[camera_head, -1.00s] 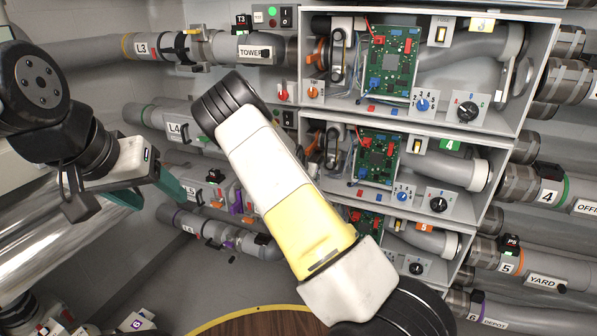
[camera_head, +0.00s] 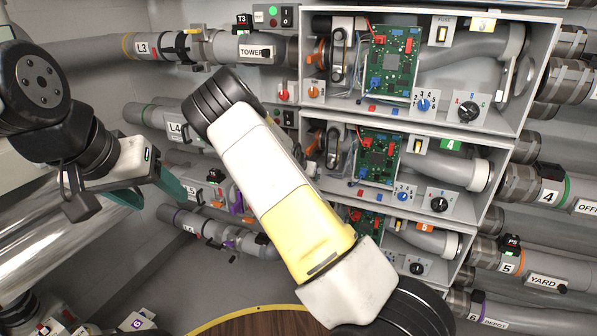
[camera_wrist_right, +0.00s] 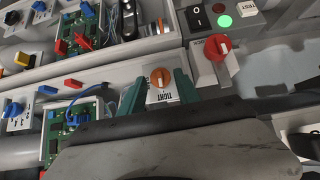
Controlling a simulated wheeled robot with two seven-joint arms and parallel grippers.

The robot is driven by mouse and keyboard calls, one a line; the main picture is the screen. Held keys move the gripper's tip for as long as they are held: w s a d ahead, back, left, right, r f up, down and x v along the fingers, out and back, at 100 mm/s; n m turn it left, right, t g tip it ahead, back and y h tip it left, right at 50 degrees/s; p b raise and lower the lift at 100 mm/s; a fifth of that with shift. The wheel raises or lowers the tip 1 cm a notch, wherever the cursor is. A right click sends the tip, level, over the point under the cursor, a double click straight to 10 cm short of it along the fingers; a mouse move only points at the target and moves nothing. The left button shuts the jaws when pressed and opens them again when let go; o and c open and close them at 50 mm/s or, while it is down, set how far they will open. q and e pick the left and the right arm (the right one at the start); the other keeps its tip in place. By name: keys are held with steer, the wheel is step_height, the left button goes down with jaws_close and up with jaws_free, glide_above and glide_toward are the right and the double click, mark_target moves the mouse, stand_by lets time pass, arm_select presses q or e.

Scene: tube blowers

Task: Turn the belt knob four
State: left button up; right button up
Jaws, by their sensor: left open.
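In the right wrist view an orange knob (camera_wrist_right: 160,77) sits on a small white plate with an upside-down label that seems to read TIGHT. My right gripper (camera_wrist_right: 158,88) is open, its teal fingers apart on either side of the knob, with gaps visible. No row number shows there. In the head view my right arm covers the left edge of the row-four box (camera_head: 490,160), and the right gripper's fingers are hidden. My left gripper (camera_head: 147,188) is open and empty at the left, well away from the boxes.
In the right wrist view a red knob (camera_wrist_right: 216,46) and a button panel with a lit green button (camera_wrist_right: 225,21) are close by on the right. A green circuit board (camera_wrist_right: 72,125) with a blue wire is at left. Labelled pipes (camera_head: 165,47) flank the boxes.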

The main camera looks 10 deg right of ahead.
steer(key=v, duration=0.6)
steer(key=s+a+r+n+g+y, duration=0.1)
steer(key=s+a+r+y, duration=0.25)
steer(key=s+r, duration=0.6)
steer(key=s+a+r+n+g+y, duration=0.1)
steer(key=s+a+r+n+y, duration=0.15)
steer(key=s+r+y, duration=0.65)
steer(key=s+r+n+h, duration=0.2)
steer(key=s, duration=0.8)
steer(key=s+d+r+n+h, duration=0.1)
steer(key=s+r+n+h, duration=0.1)
steer(key=s, duration=0.9)
steer(key=shift+s+r+t+h, duration=0.25)
steer(key=shift+r+t+h, duration=0.15)
steer(key=shift+h, duration=0.15)
